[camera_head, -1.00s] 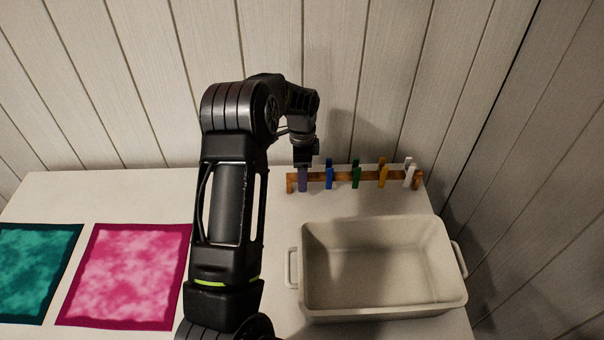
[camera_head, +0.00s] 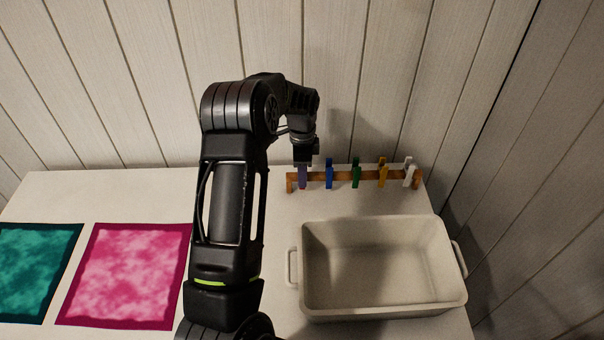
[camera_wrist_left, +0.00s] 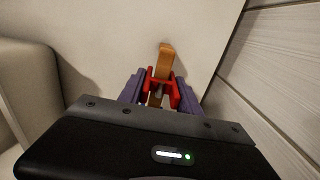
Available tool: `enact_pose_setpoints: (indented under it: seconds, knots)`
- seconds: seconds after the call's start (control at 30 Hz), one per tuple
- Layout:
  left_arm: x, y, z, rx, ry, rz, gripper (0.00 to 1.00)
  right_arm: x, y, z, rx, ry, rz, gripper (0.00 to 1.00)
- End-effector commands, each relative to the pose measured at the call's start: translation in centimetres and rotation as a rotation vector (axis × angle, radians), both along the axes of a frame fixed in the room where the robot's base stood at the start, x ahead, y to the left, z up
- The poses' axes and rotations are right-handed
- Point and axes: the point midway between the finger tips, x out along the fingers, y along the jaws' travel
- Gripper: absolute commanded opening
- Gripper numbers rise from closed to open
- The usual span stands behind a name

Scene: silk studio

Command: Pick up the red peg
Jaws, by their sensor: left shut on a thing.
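The red peg (camera_wrist_left: 174,97) is in the left wrist view, between the two purple fingers of my left gripper (camera_wrist_left: 160,84). It sits at the end of the wooden rail (camera_wrist_left: 166,60), and the fingers are shut on it. In the head view my left gripper (camera_head: 303,176) points down at the left end of the rail (camera_head: 342,177), left of the blue peg (camera_head: 329,175). There it hides most of the red peg. My right gripper is not in view.
Green (camera_head: 356,174), yellow (camera_head: 382,173) and white (camera_head: 409,172) pegs stand along the rail to the right. An empty beige bin (camera_head: 383,313) is in front of the rail. A pink cloth (camera_head: 130,270) and a teal cloth (camera_head: 35,268) lie at the left. A plank wall rises behind.

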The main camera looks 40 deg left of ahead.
Motion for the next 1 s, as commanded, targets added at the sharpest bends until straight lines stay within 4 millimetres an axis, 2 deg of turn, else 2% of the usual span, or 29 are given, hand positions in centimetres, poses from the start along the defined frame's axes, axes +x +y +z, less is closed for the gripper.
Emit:
enact_pose_setpoints:
  seconds: [0.3, 0.47, 0.57, 0.8, 1.0]
  knots:
    - [0.0, 0.0, 0.1, 0.0, 0.0, 0.0, 0.02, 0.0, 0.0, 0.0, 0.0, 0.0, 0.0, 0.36]
    - [0.1, 0.0, 1.0, 0.001, -0.003, 0.0, 0.02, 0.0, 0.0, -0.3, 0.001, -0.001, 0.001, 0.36]
    - [0.1, 0.0, 2.5, 0.001, -0.004, 0.0, 0.02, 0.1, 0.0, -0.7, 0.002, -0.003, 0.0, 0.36]
    - [0.1, 0.0, 7.2, 0.002, -0.006, -0.001, 0.02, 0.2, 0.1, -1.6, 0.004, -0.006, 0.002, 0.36]
    - [0.0, 0.0, 9.7, 0.001, -0.001, 0.0, 0.02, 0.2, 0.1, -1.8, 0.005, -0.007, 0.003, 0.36]
